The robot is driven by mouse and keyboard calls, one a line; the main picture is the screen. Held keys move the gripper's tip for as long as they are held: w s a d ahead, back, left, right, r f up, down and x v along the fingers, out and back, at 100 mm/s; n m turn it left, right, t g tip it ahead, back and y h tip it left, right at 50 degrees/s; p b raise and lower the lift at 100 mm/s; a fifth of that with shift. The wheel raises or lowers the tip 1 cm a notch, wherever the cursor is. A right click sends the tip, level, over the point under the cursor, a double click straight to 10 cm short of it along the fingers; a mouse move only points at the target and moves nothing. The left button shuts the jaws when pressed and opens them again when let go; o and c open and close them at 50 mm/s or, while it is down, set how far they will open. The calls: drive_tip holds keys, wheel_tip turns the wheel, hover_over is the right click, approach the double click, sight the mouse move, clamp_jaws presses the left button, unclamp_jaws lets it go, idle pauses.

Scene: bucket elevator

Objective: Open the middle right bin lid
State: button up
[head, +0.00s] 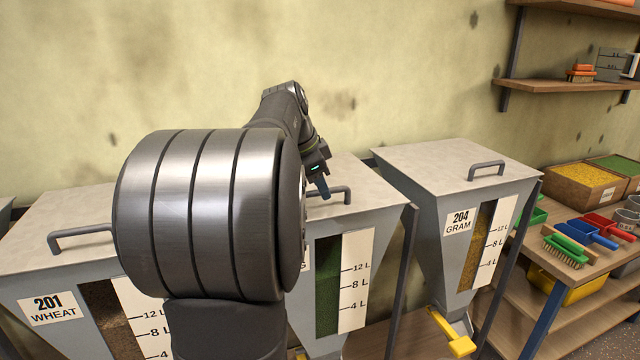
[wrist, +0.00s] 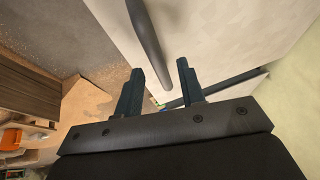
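The middle right bin, a grey hopper with a green-filled window (head: 328,285), stands just right of my arm in the head view, its label mostly hidden. Its pale lid (head: 362,178) lies flat and shut. A grey bar handle (head: 347,192) is on the lid, its left part hidden by my gripper (head: 320,184). In the wrist view my gripper (wrist: 160,68) is open, and the dark handle (wrist: 148,42) reaches in between its two fingers. I cannot tell whether either finger touches it. The lid (wrist: 215,40) shows behind the fingers.
Bin 201 WHEAT (head: 55,310) stands left and bin 204 GRAM (head: 460,220) right, both with shut handled lids. A wooden bench (head: 590,270) with scoops, a green brush (head: 565,252) and seed boxes is at the far right. The wall (head: 200,60) is close behind the bins.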

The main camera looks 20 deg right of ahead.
drive_tip(key=shift+f, duration=0.1)
clamp_jaws()
